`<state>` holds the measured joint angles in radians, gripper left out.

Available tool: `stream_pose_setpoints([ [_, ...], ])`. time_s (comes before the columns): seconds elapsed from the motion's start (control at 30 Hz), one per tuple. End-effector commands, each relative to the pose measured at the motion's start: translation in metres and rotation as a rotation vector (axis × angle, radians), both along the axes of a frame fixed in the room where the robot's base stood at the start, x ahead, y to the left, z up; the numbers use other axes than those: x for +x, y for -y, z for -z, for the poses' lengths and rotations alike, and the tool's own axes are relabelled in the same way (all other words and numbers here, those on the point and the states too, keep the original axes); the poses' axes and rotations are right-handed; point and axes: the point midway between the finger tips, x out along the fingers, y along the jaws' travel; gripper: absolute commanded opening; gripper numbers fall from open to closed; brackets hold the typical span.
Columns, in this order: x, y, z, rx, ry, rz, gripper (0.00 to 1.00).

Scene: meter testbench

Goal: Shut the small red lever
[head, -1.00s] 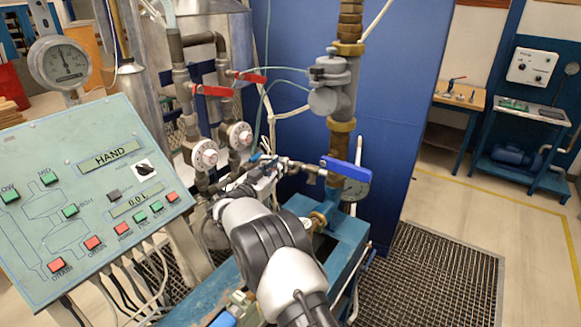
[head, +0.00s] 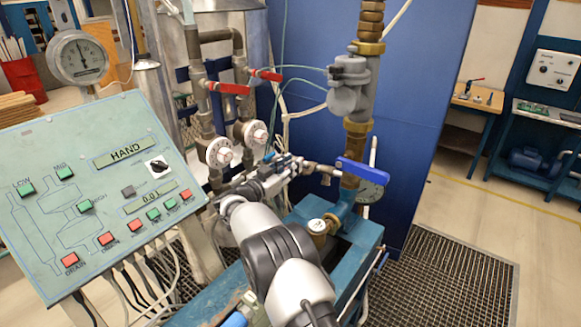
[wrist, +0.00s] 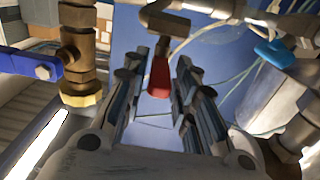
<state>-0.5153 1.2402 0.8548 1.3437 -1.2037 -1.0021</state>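A small red lever (wrist: 159,78) hangs below a brass valve body (wrist: 165,22) in the wrist view. It lies between the two fingers of my gripper (wrist: 161,92), with a visible gap on either side. The fingers are apart and not closed on it. How far the lever reaches in depth between the fingers is hard to tell. In the head view my gripper (head: 284,172) is among the thin pipes left of the blue lever, and I cannot make out the small red lever there.
A large blue lever (head: 363,173) sits on the thick pipe to the right; it also shows in the wrist view (wrist: 30,65). A small light blue handle (wrist: 275,52) is opposite. Two larger red levers (head: 229,88) (head: 266,76) are on the pipes behind. A control panel (head: 60,150) stands left.

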Motion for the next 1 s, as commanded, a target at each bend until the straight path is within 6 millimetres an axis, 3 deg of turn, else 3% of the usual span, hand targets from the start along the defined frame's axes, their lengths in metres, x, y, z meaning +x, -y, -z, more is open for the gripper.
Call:
stream_pose_setpoints([
  [0.1, 0.000, 0.000, 0.001, 0.000, -0.001, 0.000, 0.37],
  [0.53, -0.008, -0.007, 0.002, -0.001, -0.004, -0.001, 0.37],
  [1.0, -0.082, -0.060, 0.001, 0.000, -0.003, -0.001, 0.37],
])
